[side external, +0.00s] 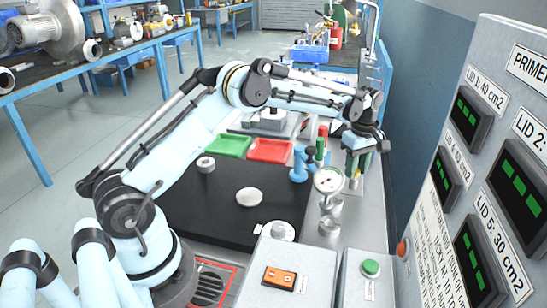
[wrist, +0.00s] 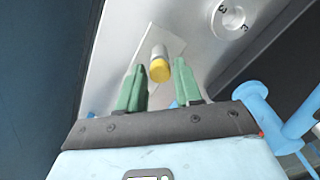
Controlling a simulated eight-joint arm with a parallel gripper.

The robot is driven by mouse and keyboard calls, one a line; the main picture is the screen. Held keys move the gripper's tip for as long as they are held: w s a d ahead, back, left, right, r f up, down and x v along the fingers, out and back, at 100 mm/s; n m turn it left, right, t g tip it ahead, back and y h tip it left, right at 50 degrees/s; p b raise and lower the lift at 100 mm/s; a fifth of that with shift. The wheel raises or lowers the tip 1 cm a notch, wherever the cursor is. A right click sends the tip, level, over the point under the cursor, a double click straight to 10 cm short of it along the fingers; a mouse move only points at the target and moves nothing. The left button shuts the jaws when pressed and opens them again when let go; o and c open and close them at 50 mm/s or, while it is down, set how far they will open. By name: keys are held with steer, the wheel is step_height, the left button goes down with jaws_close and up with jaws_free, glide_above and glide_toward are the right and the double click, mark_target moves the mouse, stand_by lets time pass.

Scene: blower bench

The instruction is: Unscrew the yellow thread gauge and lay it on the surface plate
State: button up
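The thread gauge (wrist: 159,66) shows in the wrist view as a small silver cylinder with a yellow end, standing on a pale metal surface. My gripper (wrist: 160,75) is open, with one green finger on each side of the gauge and a visible gap on both sides. In the side external view my gripper (side external: 357,163) points down at the right side of the bench, and a bit of yellow (side external: 355,174) shows between its fingers. The fingers partly hide the gauge there. The black surface plate (side external: 215,210) lies on the bench to the left of my gripper.
A dial gauge (side external: 328,181) stands just in front of my gripper, with a blue fixture (side external: 300,165) to its left. A green tray (side external: 230,145) and a red tray (side external: 270,150) lie behind. A metal ring (side external: 205,164) and white disc (side external: 249,197) leave much black surface free.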

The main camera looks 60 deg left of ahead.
steer(key=m, duration=0.7)
steer(key=shift+m, duration=0.4)
steer(key=m, duration=0.6)
steer(key=shift+c, duration=0.3)
